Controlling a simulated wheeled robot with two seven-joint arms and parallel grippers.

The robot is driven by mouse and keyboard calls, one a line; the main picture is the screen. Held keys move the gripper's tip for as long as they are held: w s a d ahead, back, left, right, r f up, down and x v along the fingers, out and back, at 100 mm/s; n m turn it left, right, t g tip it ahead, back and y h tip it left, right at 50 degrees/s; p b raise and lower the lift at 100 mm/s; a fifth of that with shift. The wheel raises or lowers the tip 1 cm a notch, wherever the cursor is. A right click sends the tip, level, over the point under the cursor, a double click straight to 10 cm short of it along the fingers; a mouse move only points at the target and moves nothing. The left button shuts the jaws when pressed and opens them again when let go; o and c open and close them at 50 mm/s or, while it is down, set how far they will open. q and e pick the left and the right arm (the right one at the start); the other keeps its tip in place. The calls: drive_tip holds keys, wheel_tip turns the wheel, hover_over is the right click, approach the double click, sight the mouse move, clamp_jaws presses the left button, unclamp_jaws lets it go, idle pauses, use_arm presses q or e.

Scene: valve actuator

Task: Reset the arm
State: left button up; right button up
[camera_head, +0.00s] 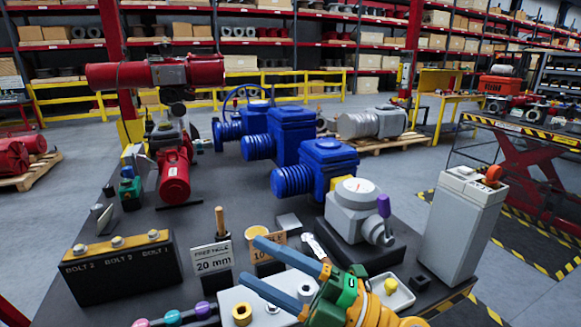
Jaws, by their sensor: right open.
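My right gripper (249,258) comes in from the bottom right, with a yellow and green body and two long blue fingers. The fingers are spread apart and point left over the front of the table. Nothing shows held between them. A grey valve actuator (352,212) with a round white dial and a purple-tipped lever (384,206) stands on a dark base to the right of the fingers. My left gripper is not in view.
Blue actuators (287,135) and a red one (174,175) stand farther back on the dark table. A black bolt block (118,272), a 20 mm sign (212,262) and a white tray (398,297) are near the front. A tall grey box (460,230) stands right.

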drive_tip(key=w+d+f+m+t+h, duration=0.3)
drive_tip(key=d+m+t+h, duration=0.4)
drive_tip(key=m, duration=0.3)
drive_tip(key=w+d+f+m+t+h, duration=0.25)
drive_tip(key=d+m+t+h, duration=0.45)
drive_tip(key=m, duration=0.4)
drive_tip(key=s+d+f+m+g+h, duration=0.1)
drive_tip(key=d+f+m+g+h, duration=0.25)
drive_tip(key=f, duration=0.35)
drive_tip(key=s+d+f+m+g+h, duration=0.2)
drive_tip(key=d+f+g+h, duration=0.15)
drive_tip(key=f, duration=0.35)
drive_tip(key=s+f+m+g, duration=0.1)
drive_tip(key=s+f+g, duration=0.4)
drive_tip(key=s+f, duration=0.3)
drive_tip(key=s+f+g, duration=0.5)
drive_tip(key=s+f, duration=0.1)
drive_tip(key=s, duration=0.5)
drive_tip(key=s+f+g, duration=0.1)
drive_tip(key=s+f, duration=0.1)
drive_tip(key=f, duration=0.8)
drive_tip(key=s+f+g, duration=0.1)
drive_tip(key=s+f, duration=0.1)
drive_tip(key=f, duration=0.7)
drive_tip(key=s+d+f+g, duration=0.1)
drive_tip(key=s+f, duration=0.7)
drive_tip(key=s, duration=0.2)
drive_tip(key=shift+s+d+y, duration=0.25)
drive_tip(key=shift+s+y, duration=0.05)
drive_tip(key=shift+s, duration=0.05)
